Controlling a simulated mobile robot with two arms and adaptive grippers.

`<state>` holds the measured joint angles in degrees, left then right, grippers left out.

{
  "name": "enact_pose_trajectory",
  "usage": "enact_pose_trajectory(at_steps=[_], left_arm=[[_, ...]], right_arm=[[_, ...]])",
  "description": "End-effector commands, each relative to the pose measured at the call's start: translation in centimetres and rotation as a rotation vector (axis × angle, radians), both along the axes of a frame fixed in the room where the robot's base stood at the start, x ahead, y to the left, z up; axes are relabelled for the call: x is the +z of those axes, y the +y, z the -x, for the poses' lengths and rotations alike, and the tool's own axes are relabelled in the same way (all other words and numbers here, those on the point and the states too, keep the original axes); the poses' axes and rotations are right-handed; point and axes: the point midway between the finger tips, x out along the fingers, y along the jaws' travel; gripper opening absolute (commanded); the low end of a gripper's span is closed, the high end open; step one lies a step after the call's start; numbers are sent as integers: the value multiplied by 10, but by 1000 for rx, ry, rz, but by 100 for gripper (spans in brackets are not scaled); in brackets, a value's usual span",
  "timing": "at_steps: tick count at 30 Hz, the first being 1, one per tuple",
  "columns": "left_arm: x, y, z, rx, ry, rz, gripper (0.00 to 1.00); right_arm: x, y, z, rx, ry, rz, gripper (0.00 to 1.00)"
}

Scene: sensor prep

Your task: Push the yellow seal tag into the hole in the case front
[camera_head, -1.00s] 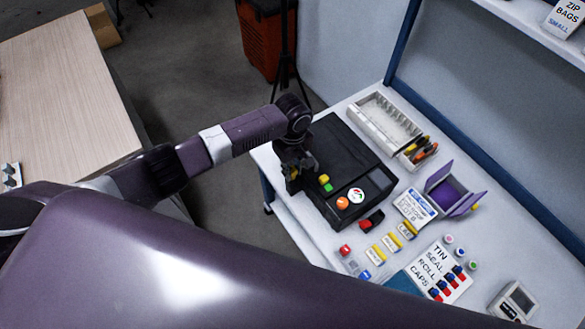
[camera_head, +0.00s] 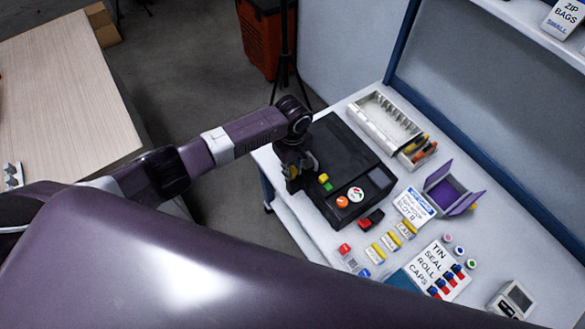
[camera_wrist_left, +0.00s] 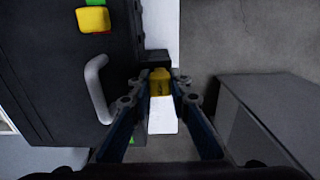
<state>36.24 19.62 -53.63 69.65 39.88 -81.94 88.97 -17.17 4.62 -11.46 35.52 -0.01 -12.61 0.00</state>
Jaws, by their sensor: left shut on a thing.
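The black case (camera_head: 345,155) lies on the white bench, with yellow and green blocks, an orange round button and a white dial on its top. My left gripper (camera_head: 293,180) is at the case's near left end. In the left wrist view, my left gripper (camera_wrist_left: 160,92) is shut on the yellow seal tag (camera_wrist_left: 160,84), beside the case (camera_wrist_left: 60,95) and its grey handle (camera_wrist_left: 97,88). A dark block lies just beyond the tag; I cannot tell whether they touch. The hole in the case front cannot be made out. My right gripper is not in view.
A grey-white tray (camera_head: 372,112) stands behind the case. To the right are an open purple box (camera_head: 437,177), label cards and several small coloured caps. A wooden table (camera_head: 60,90) is at the left.

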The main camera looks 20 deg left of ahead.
Motion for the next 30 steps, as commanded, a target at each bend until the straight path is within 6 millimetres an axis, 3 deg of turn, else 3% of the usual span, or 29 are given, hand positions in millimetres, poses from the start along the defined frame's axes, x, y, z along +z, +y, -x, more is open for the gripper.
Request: enact_pose_trajectory(at_steps=[30], left_arm=[[-5, 0, 0, 0, 1, 0, 8]], right_arm=[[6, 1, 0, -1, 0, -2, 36]])
